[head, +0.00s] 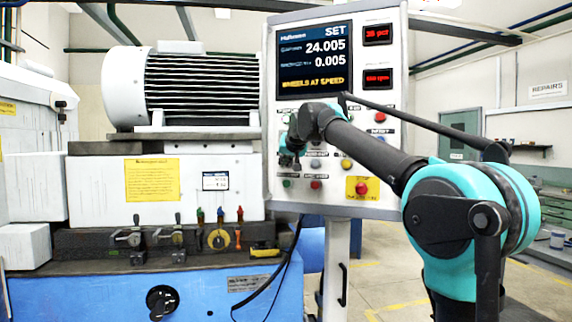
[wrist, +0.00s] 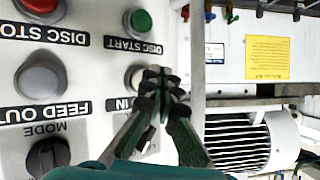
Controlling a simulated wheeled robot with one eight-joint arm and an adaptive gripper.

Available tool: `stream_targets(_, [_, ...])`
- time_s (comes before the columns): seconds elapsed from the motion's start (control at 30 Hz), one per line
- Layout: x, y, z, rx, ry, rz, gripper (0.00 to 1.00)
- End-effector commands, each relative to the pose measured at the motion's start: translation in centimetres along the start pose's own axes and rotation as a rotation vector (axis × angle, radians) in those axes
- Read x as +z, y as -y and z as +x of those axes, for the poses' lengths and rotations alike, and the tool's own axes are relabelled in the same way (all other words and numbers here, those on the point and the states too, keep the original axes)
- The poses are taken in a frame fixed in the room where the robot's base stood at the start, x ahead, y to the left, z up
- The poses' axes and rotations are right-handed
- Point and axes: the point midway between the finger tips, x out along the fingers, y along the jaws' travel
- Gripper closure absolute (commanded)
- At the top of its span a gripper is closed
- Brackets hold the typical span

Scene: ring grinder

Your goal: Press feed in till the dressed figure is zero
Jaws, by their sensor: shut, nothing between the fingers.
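The control panel (head: 392,75) carries a screen (head: 315,60) reading SET, 24.005, 0.005 and WHEELS AT SPEED; the small labels beside the figures are blurred. My gripper (head: 290,160) is at the panel's left side, fingers shut and empty. In the wrist view, the closed fingertips (wrist: 162,78) overlap the pale button (wrist: 132,77) above the label ending in IN. The rest of that label is hidden behind a finger. I cannot tell whether the fingertips touch the button.
Upside down in the wrist view are the feed out button (wrist: 40,78), green disc start button (wrist: 138,21), red disc stop button (wrist: 40,5) and mode knob (wrist: 47,157). A red button on a yellow plate (head: 362,188) sits low on the panel. The motor (head: 190,88) stands left.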

Motion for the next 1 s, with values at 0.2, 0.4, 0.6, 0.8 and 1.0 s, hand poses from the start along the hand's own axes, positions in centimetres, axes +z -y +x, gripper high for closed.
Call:
stream_targets(0.2, [0.0,0.0,0.0,0.0,0.0,0.0,1.0])
stream_targets(0.4, [-0.05,-0.05,0.07,0.0,0.0,0.0,1.0])
stream_targets(0.6, [-0.39,-0.38,0.5,0.0,0.0,0.001,1.0])
stream_targets(0.8, [-0.46,-0.45,0.59,0.0,0.0,0.0,1.0])
stream_targets(1.0, [-0.46,-0.44,0.59,0.0,0.0,0.0,1.0])
